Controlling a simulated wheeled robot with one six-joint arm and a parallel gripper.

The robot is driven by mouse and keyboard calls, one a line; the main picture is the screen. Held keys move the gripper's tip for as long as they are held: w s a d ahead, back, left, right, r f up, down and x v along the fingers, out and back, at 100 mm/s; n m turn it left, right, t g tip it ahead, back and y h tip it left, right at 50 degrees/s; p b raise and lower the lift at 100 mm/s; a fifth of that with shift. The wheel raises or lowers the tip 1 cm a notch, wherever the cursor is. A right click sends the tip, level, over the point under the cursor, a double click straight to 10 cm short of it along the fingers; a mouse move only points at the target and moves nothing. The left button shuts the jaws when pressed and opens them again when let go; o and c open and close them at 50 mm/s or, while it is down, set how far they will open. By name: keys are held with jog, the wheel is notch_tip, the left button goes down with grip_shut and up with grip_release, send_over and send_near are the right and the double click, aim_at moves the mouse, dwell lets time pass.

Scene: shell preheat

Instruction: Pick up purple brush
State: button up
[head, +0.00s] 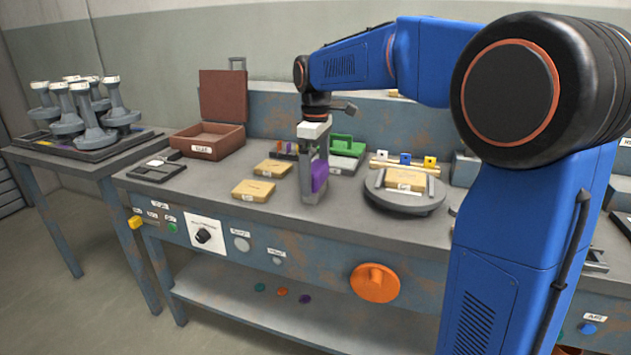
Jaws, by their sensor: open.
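A purple object (320,177), which I take to be the purple brush, shows at the lower part of my gripper in the head view. My gripper (311,191) points straight down over the workbench (385,240), near its front middle. Its jaws are open, and the purple object is at or beside the fingers. I cannot tell whether it lies between them or touches them. The grey fingers hide part of it, and its lower end is not clear.
Wooden blocks (254,190) lie left of my gripper. A round grey stand (404,205) with a wooden block is to the right, and a green object (347,145) is behind. An open brown case (207,141) stands back left. Several shell-like grey pieces (92,137) crowd the left table.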

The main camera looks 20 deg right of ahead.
jog(key=shift+w+f, duration=0.1)
jog(key=shift+f, duration=1.5)
jog(key=c, duration=1.2)
jog(key=shift+o, duration=0.2)
jog(key=shift+r, duration=5.05)
jog(key=o, duration=0.3)
